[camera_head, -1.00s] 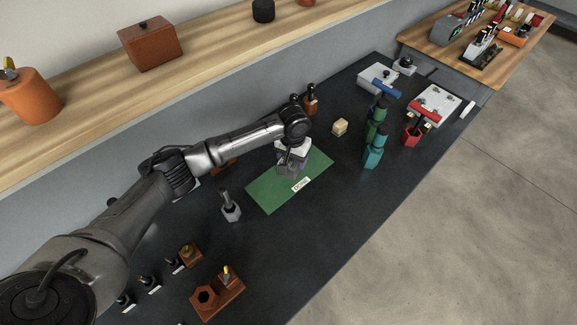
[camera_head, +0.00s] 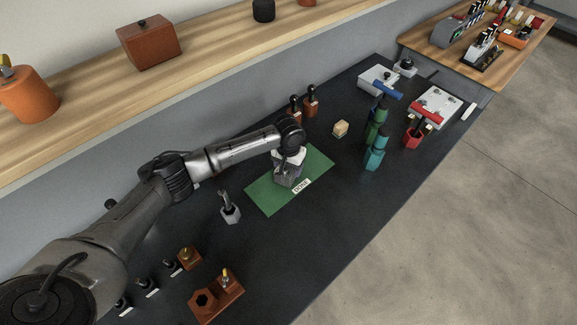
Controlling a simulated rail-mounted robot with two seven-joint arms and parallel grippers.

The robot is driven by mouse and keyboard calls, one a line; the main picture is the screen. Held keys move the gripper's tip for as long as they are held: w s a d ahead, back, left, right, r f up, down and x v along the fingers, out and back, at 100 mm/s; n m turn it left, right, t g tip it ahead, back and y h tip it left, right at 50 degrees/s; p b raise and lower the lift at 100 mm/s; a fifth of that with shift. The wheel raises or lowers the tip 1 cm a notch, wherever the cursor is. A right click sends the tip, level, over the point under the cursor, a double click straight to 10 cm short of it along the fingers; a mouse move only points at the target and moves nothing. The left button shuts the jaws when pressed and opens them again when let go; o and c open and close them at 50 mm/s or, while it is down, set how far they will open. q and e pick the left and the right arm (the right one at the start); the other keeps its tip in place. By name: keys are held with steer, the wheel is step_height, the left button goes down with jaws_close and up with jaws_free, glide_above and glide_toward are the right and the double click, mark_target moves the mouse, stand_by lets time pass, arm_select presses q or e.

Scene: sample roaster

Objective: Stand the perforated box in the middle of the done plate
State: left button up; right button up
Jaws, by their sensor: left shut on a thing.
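The done plate is a green rectangle (camera_head: 262,198) with a white "DONE" label, lying on the dark bench. My left gripper (camera_head: 289,166) is over the plate's middle and points down. It is shut on a small grey box, the perforated box (camera_head: 287,178). The box is largely hidden under the gripper, and its holes are too small to make out. I cannot tell whether its base touches the plate. My right gripper is not in view.
A grey holder with a dark handle (camera_head: 230,210) stands left of the plate. A small wooden block (camera_head: 340,129) lies behind it to the right. Teal and green tools (camera_head: 374,158) stand right. A brown block with holes (camera_head: 216,298) is at the front.

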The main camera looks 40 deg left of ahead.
arm_select(q)
steer(key=o, duration=0.8)
steer(key=shift+f, duration=0.15)
steer(key=o, duration=0.4)
step_height(320, 180, up, 12)
steer(key=p, duration=0.2)
steer(key=shift+r, duration=0.2)
